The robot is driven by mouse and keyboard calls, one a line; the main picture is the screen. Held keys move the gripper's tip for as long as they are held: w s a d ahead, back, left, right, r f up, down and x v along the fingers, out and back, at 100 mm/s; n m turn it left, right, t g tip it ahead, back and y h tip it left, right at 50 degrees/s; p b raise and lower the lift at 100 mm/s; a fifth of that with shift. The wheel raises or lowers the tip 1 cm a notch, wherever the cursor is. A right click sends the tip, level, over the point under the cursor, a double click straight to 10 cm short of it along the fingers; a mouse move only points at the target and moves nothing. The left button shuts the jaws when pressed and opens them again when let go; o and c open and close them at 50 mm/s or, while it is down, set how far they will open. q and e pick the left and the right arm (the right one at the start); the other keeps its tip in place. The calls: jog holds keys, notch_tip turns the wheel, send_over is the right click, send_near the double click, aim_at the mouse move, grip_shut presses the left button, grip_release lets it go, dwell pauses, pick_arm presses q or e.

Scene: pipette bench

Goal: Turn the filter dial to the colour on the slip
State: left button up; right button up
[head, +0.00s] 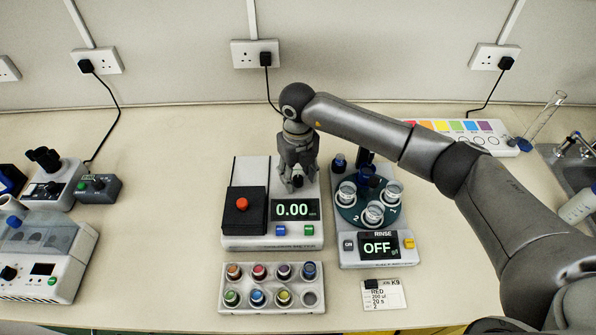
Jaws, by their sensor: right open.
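The slip (383,295) lies on the bench at the front right. It reads RED, with 200 µl, 20 s and 2 below. The absorbance meter (245,242) stands in the middle, with a red button on a black lid and a display reading 0.00. My right gripper (297,184) points down over the back right of the meter, just above its display. It is open, with nothing visible between its fingers. The filter dial is not clearly seen; my gripper covers that part of the meter. I cannot tell whether the fingers touch anything. My left gripper is not in view.
A rinse unit (378,263) with a carousel of glass cups stands close right of the meter; its display reads OFF. A rack of coloured caps (272,308) sits in front. A colour chart (505,148) lies at back right.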

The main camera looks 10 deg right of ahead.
jog(key=shift+f, duration=0.3)
grip_shut()
jog(key=shift+f+n+b, duration=0.15)
jog(key=shift+n+b, duration=0.25)
jog(key=shift+b, duration=0.35)
jog(key=n+b, duration=0.5)
jog(key=b, duration=0.3)
jog(key=shift+n, duration=0.3)
jog(key=shift+n+b, duration=0.8)
jog(key=shift+b, duration=0.2)
jog(key=shift+r, duration=0.2)
grip_release()
